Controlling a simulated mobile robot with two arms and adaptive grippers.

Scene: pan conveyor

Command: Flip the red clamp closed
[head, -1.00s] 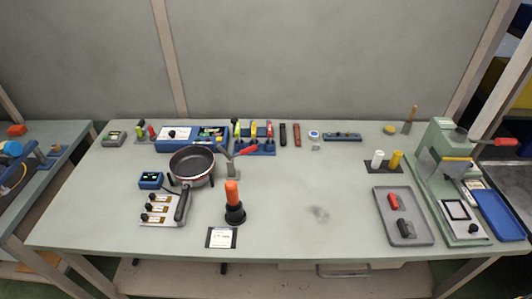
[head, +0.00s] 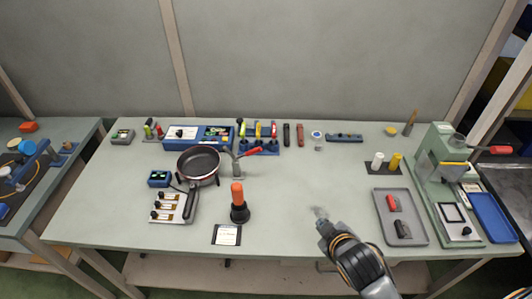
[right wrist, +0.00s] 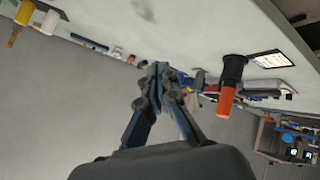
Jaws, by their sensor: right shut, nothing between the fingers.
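The clamp (head: 237,168) stands on the table just right of the frying pan (head: 199,163). Its red handle (head: 252,152) sticks out to the right, away from the pan, at a low upward slant. My right gripper (head: 319,212) is over the front middle of the table, well to the right of and nearer than the clamp. It is shut and empty; in the right wrist view its fingers (right wrist: 160,70) meet. In that view small red parts lie beyond the fingers, but I cannot tell which is the clamp. My left gripper is out of view.
A grey tray (head: 413,225) and green press (head: 440,165) are at right. The table's middle is clear.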

